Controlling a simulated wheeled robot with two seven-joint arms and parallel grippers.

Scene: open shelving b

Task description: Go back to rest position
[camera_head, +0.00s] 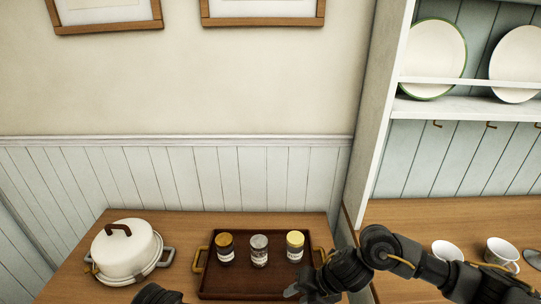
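My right arm comes in from the right over the counter. My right gripper (302,291) is low in the view at the right front of the dark brown tray (222,291), partly cut off by the bottom edge. Its fingers are too dark and small to tell whether they are open. No held thing shows at it. A dark part at the bottom edge, left of the tray, looks like my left arm; its gripper does not show. Three jars stand upright on the tray: one with a brown lid (225,248), one with a grey lid (259,251), one with a yellow lid (295,246).
A white lidded pot (124,252) stands on the wooden counter (185,229) at left. A white shelf upright (377,120) rises right of the tray. White cups (502,251) stand below the plate shelf (470,108), near my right arm.

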